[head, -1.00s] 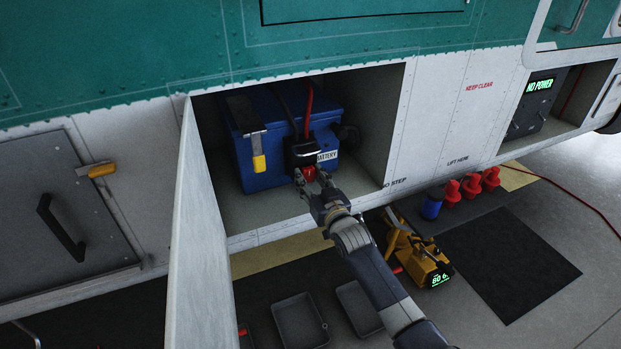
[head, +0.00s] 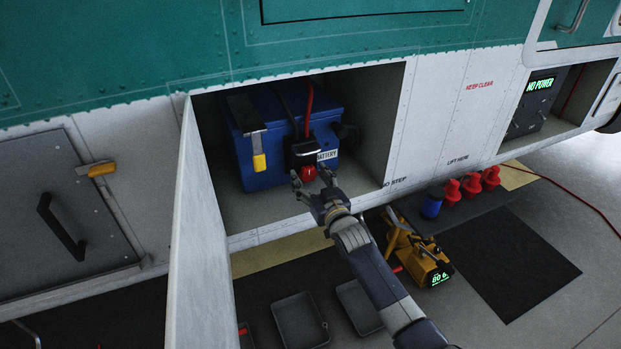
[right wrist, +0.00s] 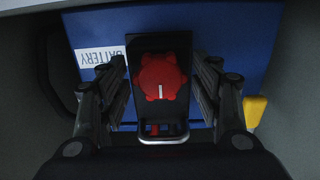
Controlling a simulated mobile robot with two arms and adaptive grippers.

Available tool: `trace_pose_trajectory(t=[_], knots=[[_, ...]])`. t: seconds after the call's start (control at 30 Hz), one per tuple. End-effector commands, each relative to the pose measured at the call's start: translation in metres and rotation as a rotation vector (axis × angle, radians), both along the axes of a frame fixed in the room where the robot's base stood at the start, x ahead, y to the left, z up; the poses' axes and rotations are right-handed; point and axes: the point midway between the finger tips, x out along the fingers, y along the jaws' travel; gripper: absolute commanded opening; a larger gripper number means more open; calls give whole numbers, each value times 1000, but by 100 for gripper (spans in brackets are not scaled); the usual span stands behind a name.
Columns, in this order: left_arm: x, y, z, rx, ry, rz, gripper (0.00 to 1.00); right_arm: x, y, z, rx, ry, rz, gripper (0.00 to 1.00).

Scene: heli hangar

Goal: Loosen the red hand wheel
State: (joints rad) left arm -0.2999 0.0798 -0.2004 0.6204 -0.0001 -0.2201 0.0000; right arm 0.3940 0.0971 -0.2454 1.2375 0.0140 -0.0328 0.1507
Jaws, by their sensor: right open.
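The red hand wheel (head: 308,173) sits on the black connector (head: 303,152) at the front of the blue battery (head: 262,178). In the right wrist view the wheel (right wrist: 160,78) is a lobed red knob with a white mark pointing toward the bottom of the picture. My right gripper (head: 311,184) is open in front of the wheel. In the right wrist view its fingers (right wrist: 165,95) stand on either side of the connector, apart from the wheel. My left gripper is not in view.
The battery is inside an open bay with its door (head: 196,240) swung out on the left. A yellow-handled latch strap (head: 259,162) hangs left of the wheel. Below are grey trays (head: 300,318), a yellow device (head: 425,265) and red caps (head: 471,185). A panel reads NO POWER (head: 540,85).

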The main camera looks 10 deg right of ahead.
Motion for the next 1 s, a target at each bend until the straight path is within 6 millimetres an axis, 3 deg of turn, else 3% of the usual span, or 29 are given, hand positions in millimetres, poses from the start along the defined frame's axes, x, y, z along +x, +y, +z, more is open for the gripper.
trace_pose_trajectory(t=[0.27, 0.8, 1.0], knots=[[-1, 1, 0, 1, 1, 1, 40, -10, -2, 0, 1, -1, 0, 59], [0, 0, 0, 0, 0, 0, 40, -96, -19, -1, 0, 1, 0, 59], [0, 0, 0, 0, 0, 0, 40, -114, -22, 0, 0, 0, 0, 59]])
